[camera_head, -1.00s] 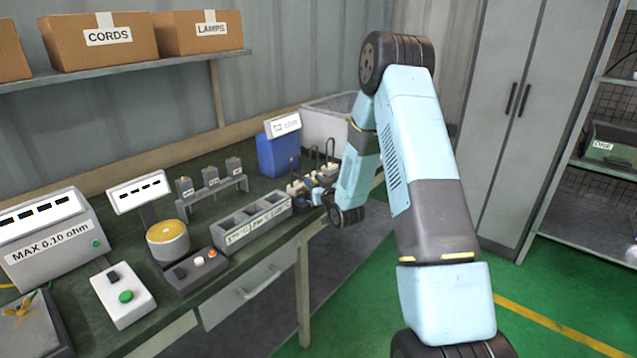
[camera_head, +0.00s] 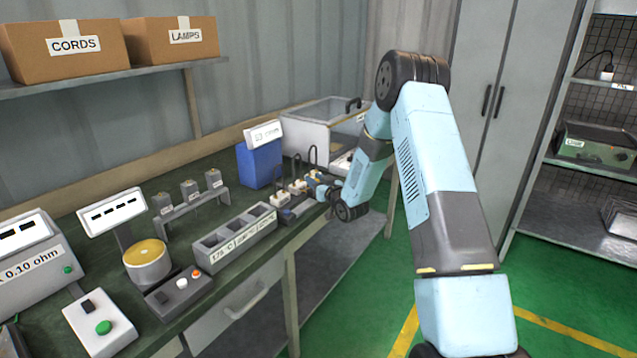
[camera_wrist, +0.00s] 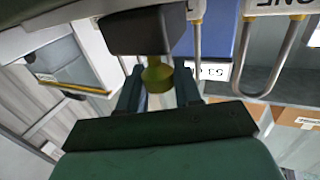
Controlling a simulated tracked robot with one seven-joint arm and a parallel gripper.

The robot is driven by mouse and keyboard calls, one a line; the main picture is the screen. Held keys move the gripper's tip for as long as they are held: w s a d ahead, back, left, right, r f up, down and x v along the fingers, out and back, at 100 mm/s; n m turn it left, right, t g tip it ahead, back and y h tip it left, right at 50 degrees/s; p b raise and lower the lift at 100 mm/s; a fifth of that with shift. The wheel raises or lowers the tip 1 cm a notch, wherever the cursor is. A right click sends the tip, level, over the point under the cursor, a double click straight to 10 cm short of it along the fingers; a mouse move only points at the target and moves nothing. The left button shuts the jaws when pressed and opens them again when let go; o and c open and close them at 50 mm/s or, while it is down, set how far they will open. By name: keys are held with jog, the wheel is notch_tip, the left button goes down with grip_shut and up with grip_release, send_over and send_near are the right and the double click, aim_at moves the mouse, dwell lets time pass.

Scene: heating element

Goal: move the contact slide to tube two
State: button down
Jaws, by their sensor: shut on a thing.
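The contact slide shows in the wrist view as a dark block (camera_wrist: 148,30) with a brass-yellow knob (camera_wrist: 157,76). My gripper (camera_wrist: 158,86) is shut on that knob, a finger on each side. In the head view my gripper (camera_head: 322,188) is at the right end of a row of tube terminals; the slide is mostly hidden there. The bent metal tubes (camera_head: 297,162) rise from pale terminals (camera_head: 280,199) on a dark base (camera_head: 291,215). One tube (camera_wrist: 268,88) shows in the wrist view beside a label ending in "ONE" (camera_wrist: 282,4). I cannot read which terminal the slide touches.
A blue block with a sign (camera_head: 259,163) and a clear-walled case (camera_head: 306,134) stand behind the tubes. A grey compartment tray (camera_head: 232,238), a round yellow-topped device (camera_head: 147,262) and a meter (camera_head: 30,260) stand left along the bench. The floor in front is clear.

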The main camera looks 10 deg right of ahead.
jog(key=c, duration=0.8)
grip_release()
jog(key=shift+c, duration=0.2)
jog(key=shift+s+d, duration=0.1)
jog(key=v, duration=1.3)
jog(key=shift+s, duration=0.3)
jog(key=shift+d, duration=0.1)
